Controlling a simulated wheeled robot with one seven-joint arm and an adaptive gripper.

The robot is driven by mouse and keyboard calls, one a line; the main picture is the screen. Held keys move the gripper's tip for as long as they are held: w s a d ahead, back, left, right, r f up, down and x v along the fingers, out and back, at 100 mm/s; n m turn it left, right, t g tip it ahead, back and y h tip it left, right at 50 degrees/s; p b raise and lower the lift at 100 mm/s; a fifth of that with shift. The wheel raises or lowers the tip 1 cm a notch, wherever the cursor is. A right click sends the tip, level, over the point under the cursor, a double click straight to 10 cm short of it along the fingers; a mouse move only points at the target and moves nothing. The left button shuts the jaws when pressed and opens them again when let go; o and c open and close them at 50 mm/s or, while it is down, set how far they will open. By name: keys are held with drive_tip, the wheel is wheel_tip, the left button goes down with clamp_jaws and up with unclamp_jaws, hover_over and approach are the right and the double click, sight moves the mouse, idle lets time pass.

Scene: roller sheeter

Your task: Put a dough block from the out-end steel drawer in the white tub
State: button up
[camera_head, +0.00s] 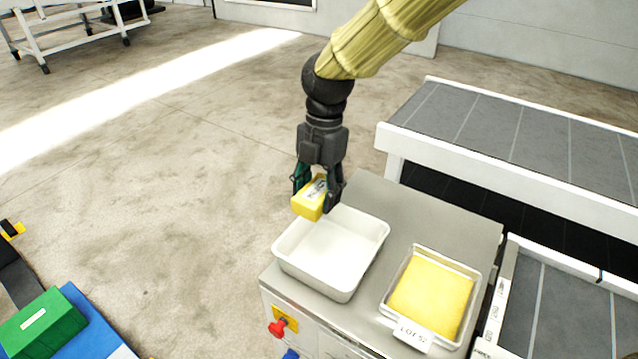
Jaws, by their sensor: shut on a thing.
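My gripper (318,192) is shut on a yellow dough block (308,203) with a pale label on its top. It holds the block above the back left edge of the white tub (287,262). The tub stands on the steel top of a cabinet and its visible inside looks empty. Whether the block is over the tub's opening or just behind its rim is hard to tell. The out-end steel drawer cannot be made out for certain in this view.
A tray (475,272) with a yellow slab (432,296) and a "LOT 52" tag stands right of the tub. A red knob (278,328) sits on the cabinet front. Conveyor beds (520,125) lie behind and right. A green box (42,323) is at lower left.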

drive_tip(key=shift+s+a+f+b, duration=0.15)
drive_tip(key=shift+f+b, duration=0.15)
drive_tip(key=shift+f, duration=0.15)
wheel_tip(320, 180, down, 7)
drive_tip(key=w+b, duration=0.1)
drive_tip(key=b, duration=0.2)
drive_tip(key=shift+f, duration=0.2)
drive_tip(key=shift+w, duration=0.15)
drive_tip(key=o, duration=1.3)
